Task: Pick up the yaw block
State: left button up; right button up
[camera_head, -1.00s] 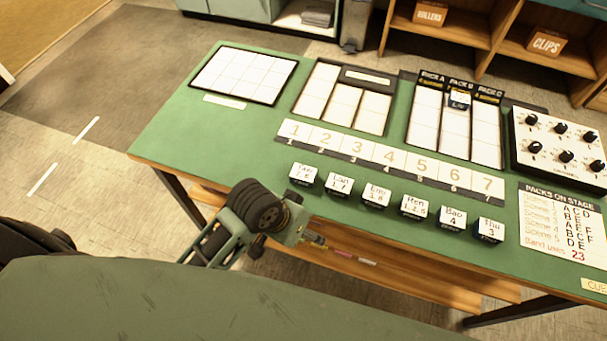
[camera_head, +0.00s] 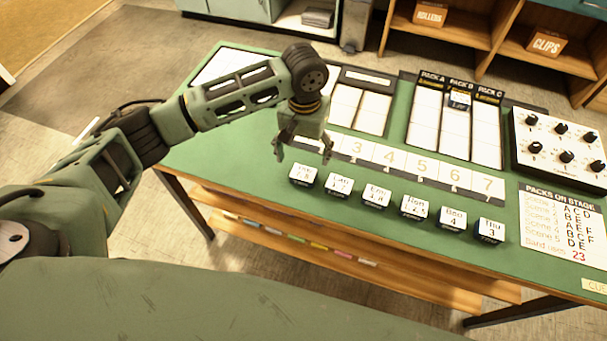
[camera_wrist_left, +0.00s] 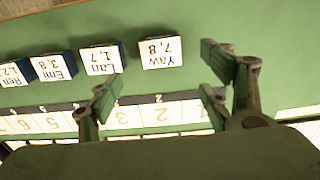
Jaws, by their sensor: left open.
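The Yaw block (camera_head: 303,174) is a small dark blue cube with a white top, at the left end of a row of similar blocks on the green table. In the left wrist view the Yaw block (camera_wrist_left: 160,54) reads upside down as "Yaw 7,8", and nothing covers its top. My left gripper (camera_head: 302,156) is open and empty, pointing down above the low end of the number strip, just behind the Yaw block in the head view. In the left wrist view its two fingers (camera_wrist_left: 158,95) stand wide apart, with the Yaw block beyond the gap between them. My right gripper is not in view.
The Lan block (camera_head: 339,184) stands close to the right of Yaw, and several more follow. The numbered strip (camera_head: 420,165) lies behind the row. Another block (camera_head: 459,101) sits in the pack columns. A knob panel (camera_head: 557,150) stands at right. Green table is bare left of Yaw.

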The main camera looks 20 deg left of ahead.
aim_at(304, 173)
pick_arm(q)
jog(key=shift+w+a+f, duration=0.1)
jog(key=shift+a, duration=0.1)
jog(key=shift+f, duration=0.35)
jog(key=f, duration=0.1)
jog(key=f+p, duration=0.1)
jog(key=f, duration=0.1)
jog(key=s+f, duration=0.1)
jog(key=f, duration=0.1)
jog(key=shift+d+f, duration=0.1)
jog(key=shift+f, duration=0.15)
jog(key=shift+w+f+p, duration=0.1)
jog(key=shift+f+p, duration=0.2)
jog(key=shift+f, duration=0.25)
jog(key=c, duration=1.3)
jog(key=shift+o, duration=0.2)
jog(key=shift+r, duration=0.1)
